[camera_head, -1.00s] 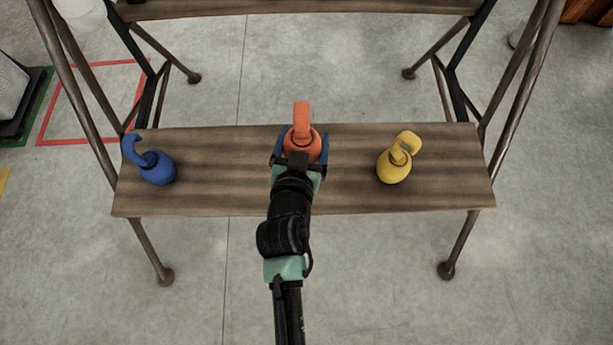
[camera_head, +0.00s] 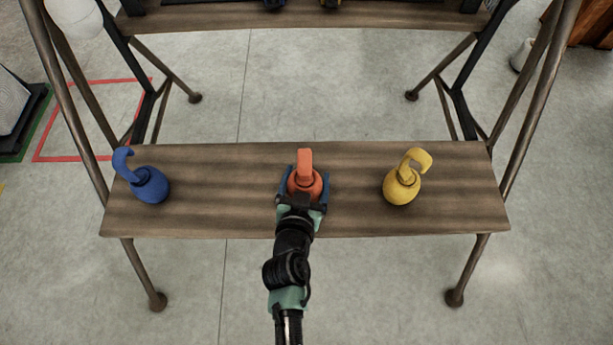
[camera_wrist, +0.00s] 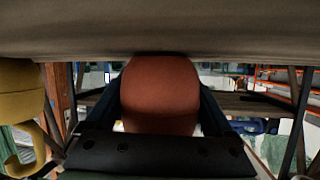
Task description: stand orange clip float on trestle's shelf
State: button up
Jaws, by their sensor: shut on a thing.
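The orange clip float (camera_head: 305,183), a round body with a clip rising from it, is between the blue fingers of my gripper (camera_head: 305,185). My gripper is shut on it, and it appears upright over the middle of the trestle's front wooden shelf (camera_head: 240,215). In the wrist view the orange body (camera_wrist: 160,95) fills the space between the fingers, and its end meets the wooden surface (camera_wrist: 80,28) along the top edge. It appears to touch the wood, but I cannot tell whether it bears its weight there.
A blue clip float (camera_head: 150,187) stands on the shelf's left part, a yellow one (camera_head: 401,187) on its right. The wood between them and my gripper is clear. A second board (camera_head: 220,18) lies behind, and metal legs (camera_head: 520,110) flank the shelf.

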jog(key=shift+f, duration=0.2)
jog(key=o, duration=1.1)
jog(key=shift+o, duration=0.2)
jog(key=shift+r, duration=0.2)
jog(key=p+v, duration=0.1)
jog(key=v, duration=1.1)
jog(key=shift+d+r, duration=0.1)
